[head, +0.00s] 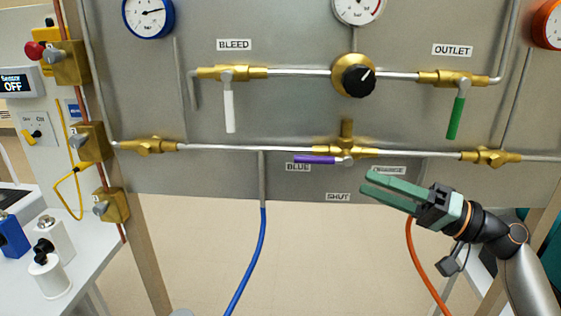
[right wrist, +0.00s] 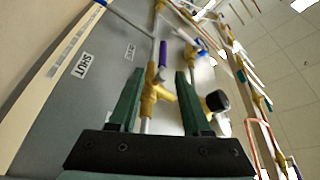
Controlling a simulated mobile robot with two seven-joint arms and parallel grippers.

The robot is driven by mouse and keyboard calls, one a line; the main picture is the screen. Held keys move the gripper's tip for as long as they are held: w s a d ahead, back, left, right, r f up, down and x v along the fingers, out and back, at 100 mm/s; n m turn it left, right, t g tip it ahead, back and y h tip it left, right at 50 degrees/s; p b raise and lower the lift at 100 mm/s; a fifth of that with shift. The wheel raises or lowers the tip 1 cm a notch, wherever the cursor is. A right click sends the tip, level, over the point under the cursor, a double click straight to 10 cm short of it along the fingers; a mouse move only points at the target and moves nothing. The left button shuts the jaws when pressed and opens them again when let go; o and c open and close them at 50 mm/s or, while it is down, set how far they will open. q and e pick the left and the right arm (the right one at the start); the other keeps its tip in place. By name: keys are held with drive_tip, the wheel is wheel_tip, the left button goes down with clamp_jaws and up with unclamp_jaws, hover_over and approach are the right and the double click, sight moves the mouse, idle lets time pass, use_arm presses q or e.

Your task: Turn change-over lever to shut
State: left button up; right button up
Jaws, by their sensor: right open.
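The change-over lever has a purple handle (head: 314,159) and points left along the BLUE label (head: 298,168). Its pale hub sits at the brass valve (head: 345,150). The SHUT label (head: 338,197) is below the hub; a third label (head: 389,170), at the right, is partly covered by my gripper. My right gripper (head: 367,186) is open and empty, with green fingers, to the right of and below the lever. In the right wrist view the purple handle (right wrist: 162,73) shows between the fingers, beyond the tips; no contact shows. My left gripper is out of view.
Above are the BLEED valve with a white lever (head: 229,111), a black knob (head: 358,79) and the OUTLET valve with a green lever (head: 459,117). A blue hose (head: 249,262) and an orange hose (head: 421,268) hang below the panel.

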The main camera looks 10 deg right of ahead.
sight(312, 159)
drive_tip(key=x, duration=0.2)
drive_tip(key=r+p+x, duration=0.1)
drive_tip(key=x, duration=0.1)
drive_tip(key=shift+a+p, duration=0.15)
drive_tip(key=shift+p, duration=0.15)
drive_tip(key=p+x, duration=0.2)
drive_tip(key=x, duration=0.5)
drive_tip(key=shift+f, duration=0.15)
drive_tip(key=shift+w+a, duration=0.3)
drive_tip(key=shift+a, duration=0.15)
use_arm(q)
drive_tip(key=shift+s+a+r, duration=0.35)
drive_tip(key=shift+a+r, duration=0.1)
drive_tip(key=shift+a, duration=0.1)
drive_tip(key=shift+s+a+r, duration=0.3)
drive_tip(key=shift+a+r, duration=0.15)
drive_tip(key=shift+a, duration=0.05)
use_arm(e)
drive_tip(key=c, duration=0.7)
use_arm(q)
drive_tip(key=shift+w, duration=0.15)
use_arm(e)
clamp_jaws()
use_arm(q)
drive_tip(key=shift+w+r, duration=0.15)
